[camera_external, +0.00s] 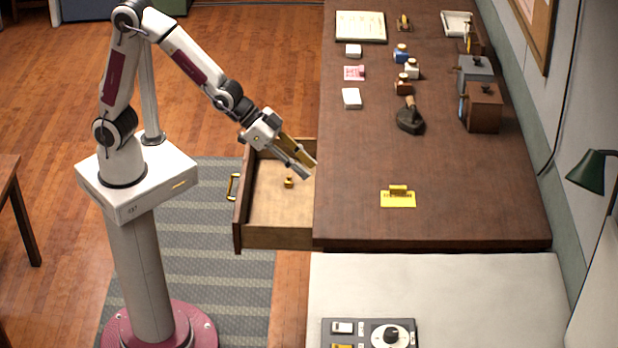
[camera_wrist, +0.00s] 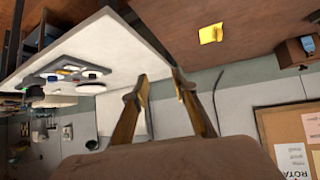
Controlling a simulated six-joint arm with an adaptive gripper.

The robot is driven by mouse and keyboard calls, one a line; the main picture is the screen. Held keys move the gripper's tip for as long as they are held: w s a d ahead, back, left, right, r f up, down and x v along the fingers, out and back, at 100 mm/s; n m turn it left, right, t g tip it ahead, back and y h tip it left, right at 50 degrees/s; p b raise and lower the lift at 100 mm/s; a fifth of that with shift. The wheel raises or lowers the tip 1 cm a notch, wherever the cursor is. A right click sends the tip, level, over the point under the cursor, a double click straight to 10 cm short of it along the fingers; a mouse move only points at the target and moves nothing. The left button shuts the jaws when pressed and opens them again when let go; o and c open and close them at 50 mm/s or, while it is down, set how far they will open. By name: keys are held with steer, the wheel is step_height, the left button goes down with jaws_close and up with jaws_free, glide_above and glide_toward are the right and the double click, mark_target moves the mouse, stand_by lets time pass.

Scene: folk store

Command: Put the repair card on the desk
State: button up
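A yellow card (camera_external: 398,200), which looks like the repair card, lies flat on the dark wooden desk (camera_external: 450,215) near its front end. It has a yellow raised grip along its upper edge, and its dark print is too small to read. The card also shows in the wrist view (camera_wrist: 210,33) at the top right.
An open drawer (camera_external: 265,239) juts from the desk's left side and holds a small brass knob-like piece (camera_external: 289,182). A dark stamp or iron (camera_external: 410,118), small bottles (camera_external: 401,54) and boxes (camera_external: 483,107) stand farther back. The desk around the card is clear.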

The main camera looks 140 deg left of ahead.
steer(key=s+d+r+m+g+h, duration=0.1)
steer(key=s+d+r+m+h, duration=0.15)
steer(key=s+d, duration=0.5)
steer(key=s+d+r+m+h, duration=0.1)
steer(key=s+d+r, duration=0.3)
steer(key=d, duration=0.7)
steer(key=s+d, duration=0.3)
steer(key=s, duration=0.3)
steer(key=s+d+f+m+g+h, duration=0.1)
steer(key=s+d, duration=0.2)
steer(key=s, duration=0.3)
steer(key=s+d+m+g, duration=0.1)
steer(key=s+d, duration=0.1)
steer(key=s, duration=0.4)
steer(key=shift+d+f, duration=0.15)
steer(key=shift+d, duration=0.25)
steer(key=shift+s+m, duration=0.1)
steer(key=shift+m, duration=0.15)
